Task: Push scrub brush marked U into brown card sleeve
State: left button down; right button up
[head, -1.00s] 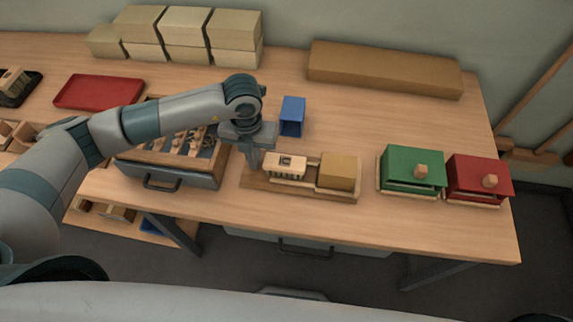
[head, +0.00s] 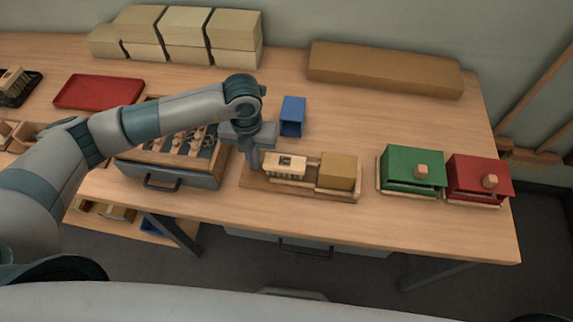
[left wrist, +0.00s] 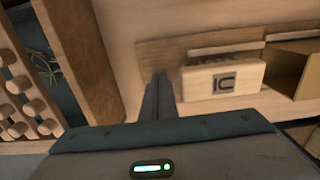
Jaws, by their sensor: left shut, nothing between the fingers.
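The scrub brush (head: 287,160) is a pale wood block with bristles down, lying on a wooden guide board (head: 300,190). In the left wrist view the brush (left wrist: 205,82) shows a dark square with a U-like mark. The brown card sleeve (head: 338,171) sits on the same board just right of the brush; part of it (left wrist: 290,68) shows in the left wrist view. A small gap seems to part brush and sleeve. My left gripper (head: 254,168) is shut and empty, low over the board, close to the left end of the brush. Contact cannot be told.
A drawer unit (head: 165,175) with wooden pegs stands left of the board. A blue open box (head: 292,117) is behind it. Green (head: 412,168) and red (head: 480,178) boxes stand to the right. A long brown box (head: 385,70) and pale boxes (head: 185,35) line the back.

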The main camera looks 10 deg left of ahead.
aim_at(297, 163)
pick_arm(q)
jog(key=shift+d, duration=0.25)
jog(key=shift+d, duration=1.1)
jog(key=shift+s+d+b, duration=0.15)
jog(key=shift+d+b, duration=0.5)
jog(key=shift+d, duration=2.8)
jog(key=shift+s+d+f+b, duration=0.15)
jog(key=shift+d+b, duration=0.25)
jog(key=shift+d, duration=0.5)
